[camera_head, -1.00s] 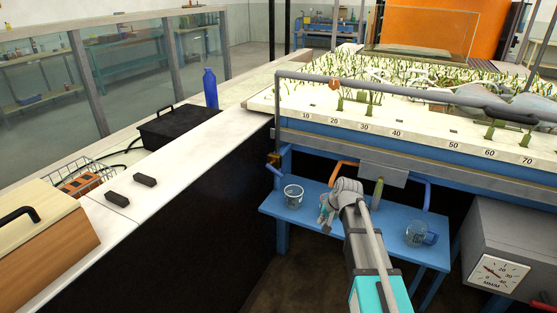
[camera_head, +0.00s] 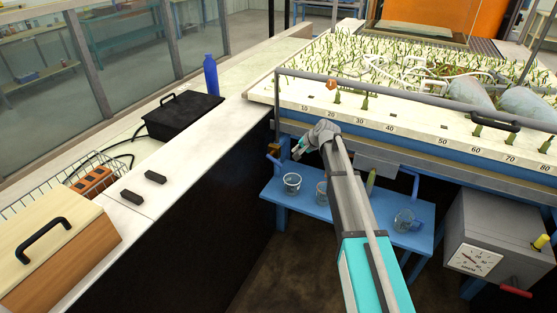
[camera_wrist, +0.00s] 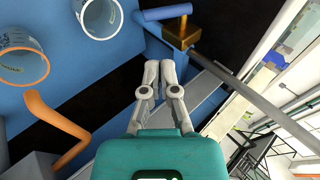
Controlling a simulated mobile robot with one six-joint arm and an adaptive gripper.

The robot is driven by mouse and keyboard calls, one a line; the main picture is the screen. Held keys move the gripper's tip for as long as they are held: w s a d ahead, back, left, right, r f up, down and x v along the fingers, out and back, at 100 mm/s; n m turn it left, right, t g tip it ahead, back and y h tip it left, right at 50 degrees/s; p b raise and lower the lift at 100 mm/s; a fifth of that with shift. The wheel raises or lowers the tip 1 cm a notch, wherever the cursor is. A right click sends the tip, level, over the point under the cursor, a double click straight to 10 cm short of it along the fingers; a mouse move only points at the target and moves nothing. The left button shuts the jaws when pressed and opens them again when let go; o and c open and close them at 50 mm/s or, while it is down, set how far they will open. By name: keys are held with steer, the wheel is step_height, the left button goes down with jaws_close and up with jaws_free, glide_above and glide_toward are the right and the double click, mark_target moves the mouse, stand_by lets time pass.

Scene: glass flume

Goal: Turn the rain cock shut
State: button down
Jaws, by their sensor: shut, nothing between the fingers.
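The rain cock is a brass body (camera_head: 273,150) low on the left end of the grey pipe, below the flume's corner. My gripper (camera_head: 297,152) is to the right of the cock in the head view. In the wrist view my gripper (camera_wrist: 166,66) has its fingers together and empty, below the brass block and apart from it. The cock's far side is hidden.
A blue shelf (camera_head: 270,190) below holds glass cups, including one (camera_head: 291,184) under my gripper. A blue bent tube (camera_head: 276,164) is just below the cock. An orange bent tube (camera_wrist: 50,120) shows in the wrist view. A dark-sided bench (camera_head: 215,180) stands on the left.

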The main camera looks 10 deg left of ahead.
mark_target(277, 163)
steer(key=shift+f, duration=0.15)
steer(key=b+x, duration=0.8)
steer(key=x, duration=0.3)
steer(key=shift+a+f+b, duration=0.1)
steer(key=shift+f+b, duration=0.05)
steer(key=shift+b, duration=0.25)
steer(key=shift+b+x, duration=0.85)
steer(key=shift+x, duration=0.4)
steer(key=shift+w+a, duration=0.1)
steer(key=shift+a, duration=0.1)
